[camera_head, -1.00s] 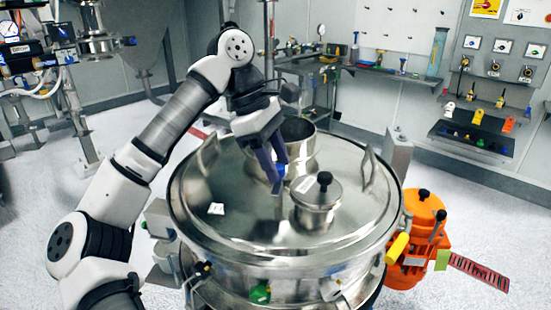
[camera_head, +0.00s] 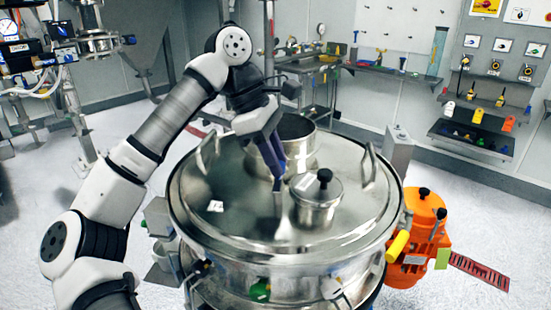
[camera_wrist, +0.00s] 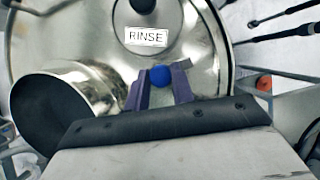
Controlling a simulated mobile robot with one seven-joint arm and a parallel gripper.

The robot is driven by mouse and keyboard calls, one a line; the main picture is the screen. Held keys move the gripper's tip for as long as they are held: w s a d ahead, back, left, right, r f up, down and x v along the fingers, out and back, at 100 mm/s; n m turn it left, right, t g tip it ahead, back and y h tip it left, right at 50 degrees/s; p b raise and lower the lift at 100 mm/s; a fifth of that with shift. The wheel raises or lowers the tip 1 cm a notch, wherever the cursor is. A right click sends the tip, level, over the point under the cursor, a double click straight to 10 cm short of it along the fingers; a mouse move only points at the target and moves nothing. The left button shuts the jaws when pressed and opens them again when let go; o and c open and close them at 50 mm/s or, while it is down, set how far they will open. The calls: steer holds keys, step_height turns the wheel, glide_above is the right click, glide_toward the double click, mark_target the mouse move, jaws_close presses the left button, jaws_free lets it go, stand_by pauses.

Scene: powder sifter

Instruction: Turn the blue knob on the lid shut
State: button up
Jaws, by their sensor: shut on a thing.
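The blue knob (camera_wrist: 160,76) shows in the wrist view between the two purple fingertips of my gripper (camera_wrist: 162,82). The fingers are shut on it, one on each side. The knob is left of the small capped port and in front of the open steel collar.
The capped port (camera_head: 317,205) with a black knob stands close right of my fingers; its RINSE label (camera_wrist: 146,37) shows in the wrist view. The open steel collar (camera_head: 300,147) stands behind. Lid handles (camera_head: 370,160) rise at the sides. An orange motor (camera_head: 425,225) sits at right.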

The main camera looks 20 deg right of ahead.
steer(key=n+b, duration=0.1)
steer(key=n, duration=0.1)
steer(key=n+t+b, duration=0.1)
steer(key=n, duration=0.1)
steer(key=shift+s+a+f+t+h, duration=0.1)
steer(key=shift+f+t+h, duration=0.05)
steer(key=shift+t+h, duration=0.15)
steer(key=n+b, duration=0.1)
steer(key=n, duration=0.1)
steer(key=n+t+b, duration=0.1)
steer(key=n+b, duration=0.1)
steer(key=shift+s+n+t, duration=0.1)
steer(key=shift+n+t, duration=0.2)
steer(key=n+b, duration=0.1)
steer(key=n, duration=0.1)
steer(key=n+t+b, duration=0.1)
steer(key=n, duration=0.1)
steer(key=shift+s+t+y, duration=0.1)
steer(key=shift+t+y, duration=0.2)
steer(key=shift+y, duration=0.1)
steer(key=shift+s+n+t+y+b, duration=0.1)
steer(key=shift+n+t+y+b, duration=0.2)
steer(key=shift+n, duration=0.75)
steer(key=shift+n+t+y+b, duration=0.2)
steer(key=shift+n+b, duration=0.2)
steer(key=shift+n, duration=0.65)
steer(key=o, duration=1)
steer(key=shift+r, duration=0.25)
